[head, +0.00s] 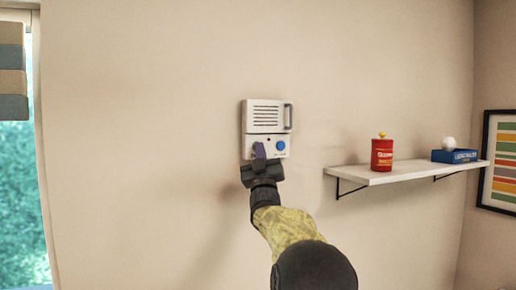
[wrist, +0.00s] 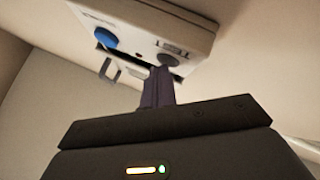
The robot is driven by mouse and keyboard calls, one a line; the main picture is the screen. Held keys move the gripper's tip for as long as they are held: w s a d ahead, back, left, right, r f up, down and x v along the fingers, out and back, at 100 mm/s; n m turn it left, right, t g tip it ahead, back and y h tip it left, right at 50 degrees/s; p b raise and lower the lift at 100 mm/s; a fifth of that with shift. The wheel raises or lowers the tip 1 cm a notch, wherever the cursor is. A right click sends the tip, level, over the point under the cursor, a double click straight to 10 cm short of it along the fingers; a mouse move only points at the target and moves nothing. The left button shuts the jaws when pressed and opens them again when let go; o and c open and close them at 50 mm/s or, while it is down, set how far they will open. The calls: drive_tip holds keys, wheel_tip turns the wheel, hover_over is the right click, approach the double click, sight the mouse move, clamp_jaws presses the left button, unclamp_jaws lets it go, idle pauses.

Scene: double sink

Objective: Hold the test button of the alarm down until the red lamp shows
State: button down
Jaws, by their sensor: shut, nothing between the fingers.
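The alarm (head: 266,115) is a white box on the wall with a slotted upper part and a lower panel. A blue round button (head: 281,145) is at the panel's right; it also shows in the wrist view (wrist: 105,38). A small lamp-like spot (head: 268,140) between the controls looks dark, not red. My gripper (head: 259,150) is shut and empty in front of the panel's left side. In the wrist view its fingertips (wrist: 160,72) are at a grey round button (wrist: 169,59) with lettering beside it. I cannot tell whether they touch or press it.
A white shelf (head: 400,172) to the right holds a red can (head: 382,155) and a blue box (head: 454,156) with a white ball on it. A framed striped picture (head: 501,160) hangs at far right. A window is at far left. The wall around the alarm is bare.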

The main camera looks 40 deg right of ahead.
drive_tip(key=shift+f, duration=0.1)
idle(0.7)
drive_tip(key=shift+s+a+b, duration=0.25)
drive_tip(key=shift+s+b, duration=0.6)
drive_tip(key=shift+b, duration=0.2)
drive_tip(key=s+b, duration=0.2)
drive_tip(key=s+a+b, duration=0.1)
drive_tip(key=s+b, duration=0.1)
drive_tip(key=s, duration=0.1)
drive_tip(key=shift+b, duration=0.3)
drive_tip(key=shift+w+a, duration=0.1)
